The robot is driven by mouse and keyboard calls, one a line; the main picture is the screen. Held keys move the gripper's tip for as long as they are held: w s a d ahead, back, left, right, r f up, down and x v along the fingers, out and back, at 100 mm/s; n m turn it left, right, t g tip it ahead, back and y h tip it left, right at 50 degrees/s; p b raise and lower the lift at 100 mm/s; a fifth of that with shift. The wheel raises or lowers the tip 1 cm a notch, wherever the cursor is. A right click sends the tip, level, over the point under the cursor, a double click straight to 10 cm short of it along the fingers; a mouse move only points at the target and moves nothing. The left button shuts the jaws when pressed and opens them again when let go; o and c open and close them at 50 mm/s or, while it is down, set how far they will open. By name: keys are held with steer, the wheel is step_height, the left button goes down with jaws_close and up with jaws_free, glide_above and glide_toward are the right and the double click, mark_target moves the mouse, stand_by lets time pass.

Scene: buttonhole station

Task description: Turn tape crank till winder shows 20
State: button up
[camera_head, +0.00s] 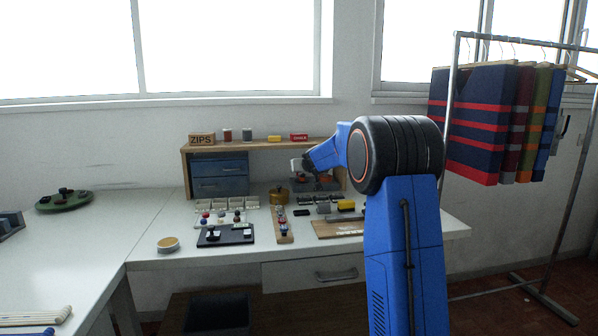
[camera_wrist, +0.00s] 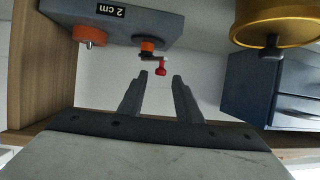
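The tape winder (camera_wrist: 180,22) is a grey block at the top of the wrist view. Its black label shows "2 cm". An orange hub (camera_wrist: 148,44) on its face carries the crank (camera_wrist: 160,70), a short arm with a red knob. A second orange wheel (camera_wrist: 88,35) sits further left. My gripper (camera_wrist: 160,80) is open, its two dark fingertips just short of the red knob, on either side of it; I see no grip on it. In the head view my gripper (camera_head: 299,165) is at the shelf, and my arm partly hides the winder (camera_head: 325,183).
A brass pot (camera_wrist: 275,25) and blue drawers (camera_wrist: 270,90) stand close by on the right of the wrist view. The wooden shelf (camera_head: 250,147) spans above. Small trays, blocks and a black board (camera_head: 225,235) crowd the bench front. A garment rack (camera_head: 452,120) stands right.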

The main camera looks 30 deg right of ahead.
steer(key=v, duration=1.5)
steer(key=shift+r, duration=0.1)
